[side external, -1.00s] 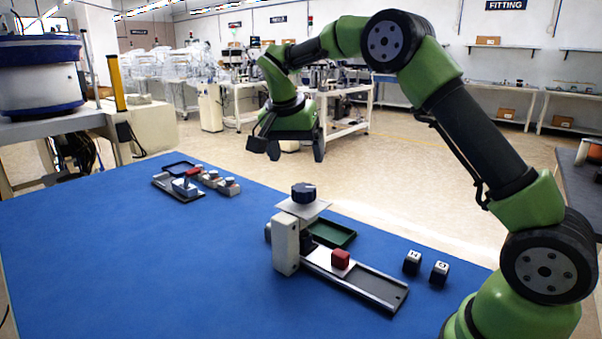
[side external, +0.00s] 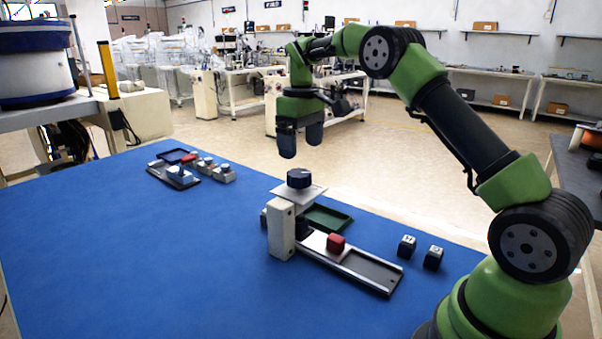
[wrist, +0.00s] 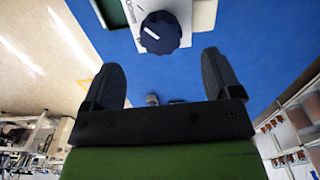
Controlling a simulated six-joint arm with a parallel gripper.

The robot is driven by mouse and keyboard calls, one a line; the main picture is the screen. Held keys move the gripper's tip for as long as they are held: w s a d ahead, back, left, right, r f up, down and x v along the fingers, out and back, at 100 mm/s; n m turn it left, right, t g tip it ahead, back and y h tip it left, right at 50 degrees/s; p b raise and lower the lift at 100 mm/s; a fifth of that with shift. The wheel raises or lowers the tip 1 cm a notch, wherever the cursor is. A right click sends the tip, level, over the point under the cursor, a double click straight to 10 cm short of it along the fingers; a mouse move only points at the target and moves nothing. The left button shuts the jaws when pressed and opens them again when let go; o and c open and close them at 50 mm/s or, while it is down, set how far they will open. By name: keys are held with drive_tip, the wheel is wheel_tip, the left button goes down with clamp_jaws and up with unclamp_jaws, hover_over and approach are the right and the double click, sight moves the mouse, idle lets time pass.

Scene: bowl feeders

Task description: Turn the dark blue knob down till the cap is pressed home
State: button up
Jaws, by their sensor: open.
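The dark blue knob (side external: 299,178) sits on top of a small press with a pale plate (side external: 299,193) and a white upright block (side external: 281,229). In the wrist view the knob (wrist: 160,33) shows a white pointer line, beside a printed scale on the plate (wrist: 143,8). A red block (side external: 336,242), perhaps the cap, rests on the grey rail (side external: 360,268) in front of the press. My gripper (side external: 301,150) is open and empty, pointing down above the knob and apart from it. In the wrist view the knob lies beyond the fingertips (wrist: 160,65), roughly centred between them.
A green tray (side external: 328,218) lies behind the rail. Two dark cubes with pale marked tops (side external: 406,246) (side external: 433,257) stand to its right. A dark fixture (side external: 172,175) with several small parts is at the back left. The blue mat's left and front areas are clear.

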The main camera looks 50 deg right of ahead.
sight(301, 173)
wheel_tip(301, 173, down, 7)
idle(0.3)
